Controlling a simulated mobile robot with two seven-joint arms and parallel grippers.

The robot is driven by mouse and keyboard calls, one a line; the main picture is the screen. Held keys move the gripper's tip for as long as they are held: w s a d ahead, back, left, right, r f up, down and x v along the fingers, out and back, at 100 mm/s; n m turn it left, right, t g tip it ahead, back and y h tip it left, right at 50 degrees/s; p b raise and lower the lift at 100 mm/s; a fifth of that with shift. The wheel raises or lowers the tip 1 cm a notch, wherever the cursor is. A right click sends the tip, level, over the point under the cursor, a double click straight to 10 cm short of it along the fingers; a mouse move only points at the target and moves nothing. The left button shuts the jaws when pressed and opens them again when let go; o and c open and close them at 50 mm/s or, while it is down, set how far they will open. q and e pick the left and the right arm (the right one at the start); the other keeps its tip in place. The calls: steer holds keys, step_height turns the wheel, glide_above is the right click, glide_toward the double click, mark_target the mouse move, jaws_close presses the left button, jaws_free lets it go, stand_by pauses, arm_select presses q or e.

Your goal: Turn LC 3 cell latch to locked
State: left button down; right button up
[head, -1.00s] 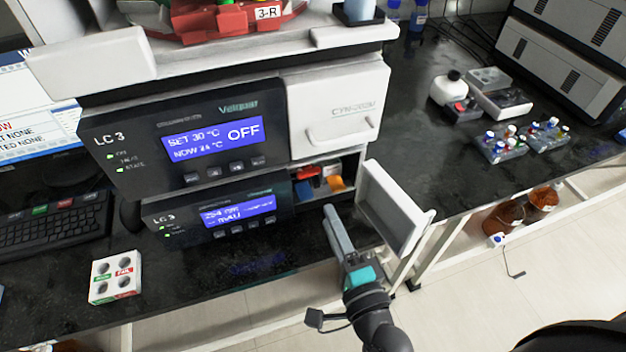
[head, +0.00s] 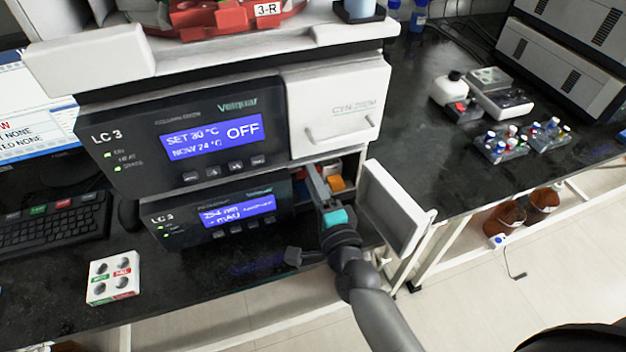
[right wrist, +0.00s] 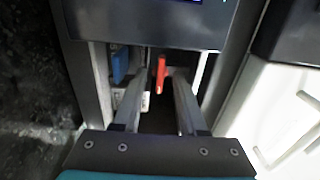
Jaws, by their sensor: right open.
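The LC 3 detector (head: 215,212) is the lower dark-fronted unit, with a lit blue display. The open compartment at its right end holds the cell parts. A red lever (right wrist: 161,74), likely the cell latch, stands upright in the right wrist view. It shows between the fingertips and a little beyond them; I cannot tell whether they touch it. My right gripper (head: 316,183) reaches into the compartment opening; its jaws (right wrist: 159,82) are open and empty. In the head view the gripper partly hides the latch area. My left gripper is not in view.
The compartment's white door (head: 392,208) stands open just right of my right gripper. The column oven (head: 185,140) sits above. An orange block (head: 335,183) and a blue part (right wrist: 119,63) are inside the compartment. A white vial rack (head: 113,278) stands at the front left.

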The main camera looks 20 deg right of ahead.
steer(key=shift+c, duration=0.3)
jaws_close()
stand_by(0.4)
steer(key=n+p, duration=0.3)
steer(key=n, duration=0.1)
steer(key=shift+r, duration=0.15)
steer(key=n+p, duration=0.3)
steer(key=n, duration=0.2)
steer(key=n+p, duration=0.2)
steer(key=n, duration=0.2)
steer(key=shift+n+p, duration=0.75)
steer(key=shift+n, duration=1.65)
steer(key=shift+f, duration=0.2)
